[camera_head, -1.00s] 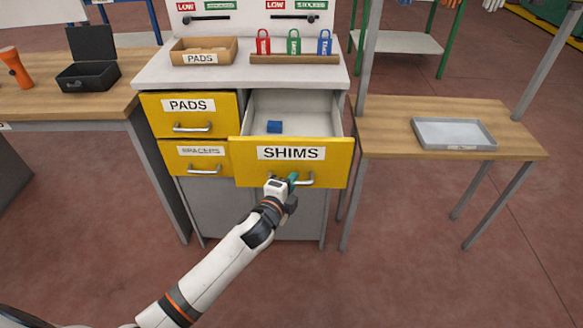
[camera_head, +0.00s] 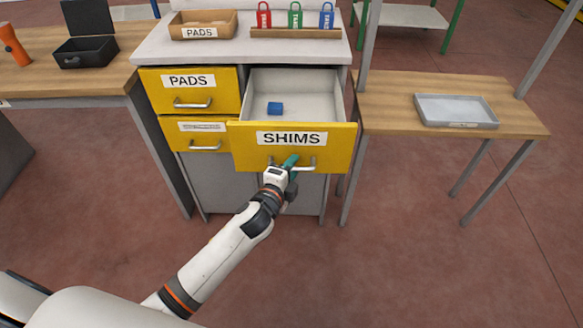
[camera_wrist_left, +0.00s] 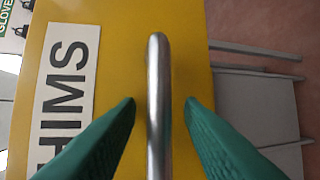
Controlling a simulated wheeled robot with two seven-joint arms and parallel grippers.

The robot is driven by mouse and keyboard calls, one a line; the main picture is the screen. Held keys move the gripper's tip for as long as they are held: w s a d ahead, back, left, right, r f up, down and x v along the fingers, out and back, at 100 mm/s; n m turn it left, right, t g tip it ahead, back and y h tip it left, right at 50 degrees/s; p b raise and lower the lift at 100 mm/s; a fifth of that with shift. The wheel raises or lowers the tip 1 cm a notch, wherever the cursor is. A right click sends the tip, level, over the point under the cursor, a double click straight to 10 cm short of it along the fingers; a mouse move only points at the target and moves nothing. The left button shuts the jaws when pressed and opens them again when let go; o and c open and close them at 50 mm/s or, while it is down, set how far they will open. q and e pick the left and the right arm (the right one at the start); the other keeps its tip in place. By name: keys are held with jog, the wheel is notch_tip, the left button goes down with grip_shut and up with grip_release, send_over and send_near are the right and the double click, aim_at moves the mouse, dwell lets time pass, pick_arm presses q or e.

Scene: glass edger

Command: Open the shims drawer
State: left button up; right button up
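The yellow shims drawer (camera_head: 250,153), labelled SHIMS, is pulled well out of the grey cabinet, and its light inside shows with a small blue block (camera_head: 275,109) in it. Its metal handle (camera_head: 306,165) runs across the lower front; in the left wrist view the handle (camera_wrist_left: 158,75) stands upright in the picture. My left gripper (camera_head: 291,163) is at the handle. In the left wrist view its green fingers (camera_wrist_left: 161,102) are apart, one on each side of the bar, with a visible gap on both sides. My right gripper is not in view.
The pads drawer (camera_head: 160,95) and the spacers drawer (camera_head: 175,139) at the left are shut. A pads box (camera_head: 203,32) and several padlocks (camera_head: 294,16) stand on the cabinet top. A side table (camera_head: 390,100) with a grey tray (camera_head: 456,124) is at the right. Open floor lies in front.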

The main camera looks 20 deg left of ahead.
pick_arm(q)
jog(key=v, duration=1.2)
jog(key=shift+b, duration=0.45)
jog(key=s+a+f+n+g+y, duration=0.1)
jog(key=s+a+f+n+g, duration=0.2)
jog(key=f, duration=0.8)
jog(key=s+f+n+g, duration=0.2)
jog(key=s+f+n, duration=0.15)
jog(key=f, duration=0.85)
jog(key=s+a+f+n+g+y, duration=0.1)
jog(key=s+a+f+n+g, duration=0.2)
jog(key=f, duration=0.8)
jog(key=s+f+n+g, duration=0.2)
jog(key=s+f, duration=0.3)
jog(key=s, duration=0.4)
jog(key=s+f+n+g, duration=0.2)
jog(key=s+f, duration=0.3)
jog(key=s, duration=0.4)
jog(key=s+f+n+g, duration=0.2)
jog(key=s+f, duration=0.3)
jog(key=s, duration=0.4)
jog(key=shift+s+d+f+n+g, duration=0.2)
jog(key=shift+s+f+n+g, duration=0.1)
jog(key=shift+s+n+g, duration=0.1)
